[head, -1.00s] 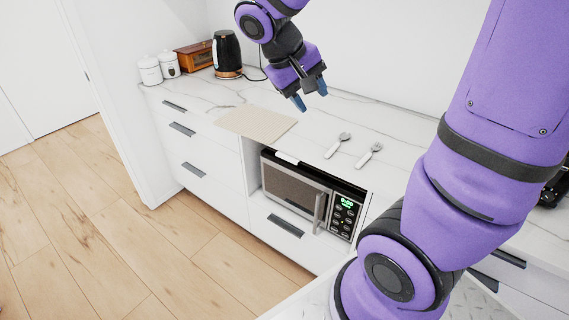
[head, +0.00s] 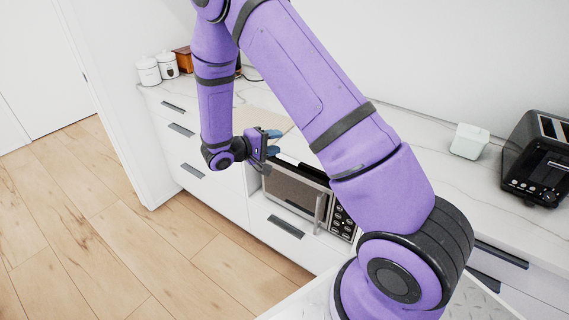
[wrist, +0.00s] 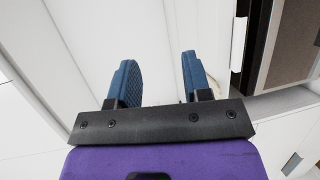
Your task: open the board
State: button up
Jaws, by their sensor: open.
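A flat beige board (head: 268,117) lies on the white marble counter above the cabinet, partly hidden behind my arm in the head view. My gripper (head: 274,142) is low at the counter's front edge, just in front of the board and near the top left corner of the microwave. Its blue fingers are apart with nothing between them. In the wrist view my gripper (wrist: 160,80) faces a plain white surface. Whether a fingertip touches anything cannot be told.
A microwave (head: 294,192) sits in an open niche below the counter. Drawers with dark handles (head: 193,170) are to its left. White canisters (head: 149,71) stand at the back left; a black toaster (head: 537,160) and white box (head: 469,141) are at right. The floor in front is clear.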

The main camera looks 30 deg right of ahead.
aim_at(286, 162)
notch_tip(286, 162, down, 15)
jog(key=w+a+n+t+h, duration=0.1)
jog(key=w+a+n+t, duration=0.1)
jog(key=n+t, duration=0.3)
jog(key=shift+m+t, duration=0.6)
jog(key=shift+m, duration=0.1)
jog(key=x, duration=1)
jog(key=shift+w+d+f, duration=0.2)
jog(key=shift+w+f, duration=0.05)
jog(key=shift+f, duration=0.1)
grip_shut()
